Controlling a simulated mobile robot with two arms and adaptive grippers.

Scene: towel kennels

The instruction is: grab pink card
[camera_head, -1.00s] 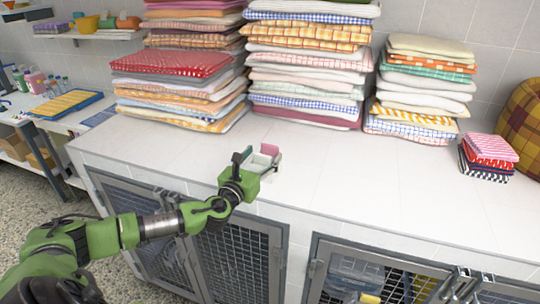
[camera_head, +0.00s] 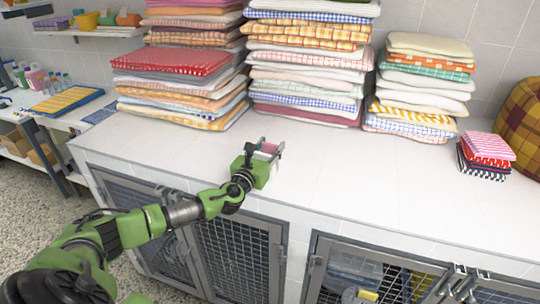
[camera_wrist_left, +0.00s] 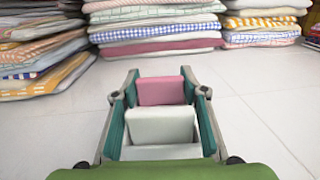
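The pink card (camera_head: 268,147) is a small upright pink piece on the white countertop, near its front edge. In the left wrist view the pink card (camera_wrist_left: 161,90) stands behind a white block (camera_wrist_left: 160,125). My left gripper (camera_head: 267,150) is low over the counter. In the left wrist view, the two fingers of my left gripper (camera_wrist_left: 161,88) are spread on either side of the pink card and the white block. A narrow gap shows beside the pink card; contact with the white block cannot be told. My right gripper is not in view.
Tall stacks of folded towels (camera_head: 305,75) line the back of the counter (camera_head: 350,185). A small towel stack (camera_head: 487,155) and a plaid cushion (camera_head: 522,110) are at the right. Mesh kennel doors (camera_head: 238,250) are below the front edge. The mid-right counter is clear.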

